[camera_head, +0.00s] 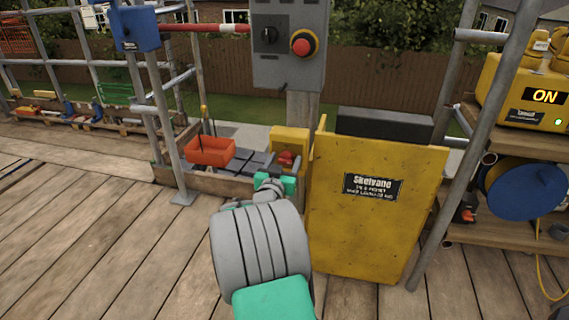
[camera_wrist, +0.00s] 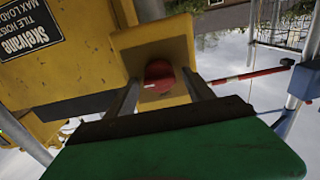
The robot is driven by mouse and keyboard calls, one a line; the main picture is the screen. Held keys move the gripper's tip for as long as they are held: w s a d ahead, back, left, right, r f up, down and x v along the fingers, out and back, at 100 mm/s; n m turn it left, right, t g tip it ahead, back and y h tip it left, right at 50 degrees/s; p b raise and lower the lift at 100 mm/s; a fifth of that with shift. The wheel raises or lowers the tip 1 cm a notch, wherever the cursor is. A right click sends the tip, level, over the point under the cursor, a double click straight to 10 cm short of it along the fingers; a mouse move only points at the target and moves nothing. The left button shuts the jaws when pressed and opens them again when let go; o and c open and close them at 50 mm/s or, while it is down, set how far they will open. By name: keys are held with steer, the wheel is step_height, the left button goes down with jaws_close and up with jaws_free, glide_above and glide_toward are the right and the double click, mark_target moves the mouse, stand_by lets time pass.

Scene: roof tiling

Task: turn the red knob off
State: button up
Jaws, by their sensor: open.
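The red knob (camera_wrist: 159,75) is on a yellow housing (camera_wrist: 178,45). In the head view the red knob (camera_head: 286,158) shows small on the yellow block beside the hoist panel, just beyond my gripper (camera_head: 281,172). In the wrist view my gripper (camera_wrist: 162,84) is open, with one finger on each side of the knob in the picture. I cannot tell whether the fingers touch it. The knob's lower part is hidden in the wrist view.
A yellow hoist panel (camera_head: 372,205) stands right of my arm. A grey control box (camera_head: 288,65) with a black dial and a red button is above. An orange tray (camera_head: 210,151) is to the left. A scaffold pole (camera_head: 455,140) stands at right. Planks are clear at left.

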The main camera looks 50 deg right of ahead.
jaws_close()
stand_by(0.7)
